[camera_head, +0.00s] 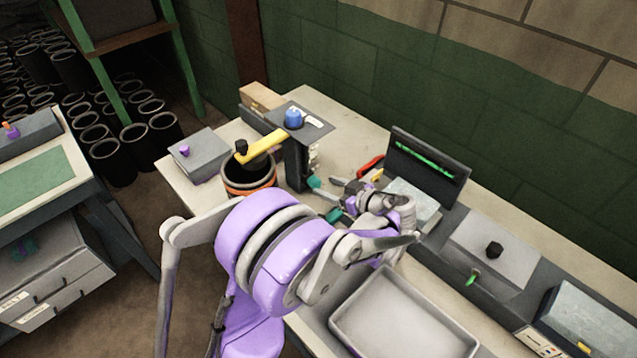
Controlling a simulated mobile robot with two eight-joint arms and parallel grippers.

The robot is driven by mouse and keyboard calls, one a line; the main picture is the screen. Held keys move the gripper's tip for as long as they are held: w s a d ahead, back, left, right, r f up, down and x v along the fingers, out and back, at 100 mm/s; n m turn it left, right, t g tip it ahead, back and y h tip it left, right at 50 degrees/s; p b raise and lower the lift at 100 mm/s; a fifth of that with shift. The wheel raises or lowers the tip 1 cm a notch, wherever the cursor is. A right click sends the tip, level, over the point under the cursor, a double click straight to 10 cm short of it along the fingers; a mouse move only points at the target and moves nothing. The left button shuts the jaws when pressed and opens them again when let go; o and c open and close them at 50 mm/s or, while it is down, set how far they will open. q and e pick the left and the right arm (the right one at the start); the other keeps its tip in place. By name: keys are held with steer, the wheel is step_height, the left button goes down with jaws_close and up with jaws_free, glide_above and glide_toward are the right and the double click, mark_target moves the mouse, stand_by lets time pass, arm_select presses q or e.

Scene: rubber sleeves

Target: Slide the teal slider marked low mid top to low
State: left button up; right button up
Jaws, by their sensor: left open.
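A teal knob (314,182) shows on the right side of a dark upright panel (296,165), below small pale labels (314,158) too small to read. I take it for the teal slider; its slot and exact setting cannot be made out. My left gripper (334,188) is open, just right of the knob, with its fingers pointing left toward it. A small gap seems to lie between them, but contact is hard to judge. My left wrist and arm cover the bench right of and below the panel. My right gripper is not in view.
A blue knob (293,117) tops the panel's box. A yellow lever (262,146) spans a round black bin (249,176). Another teal piece (335,214) lies below the gripper. A dark board with a green strip (425,160) stands behind; an empty grey tray (405,318) lies in front.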

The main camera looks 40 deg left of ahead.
arm_select(q)
steer(key=shift+v, duration=2.4)
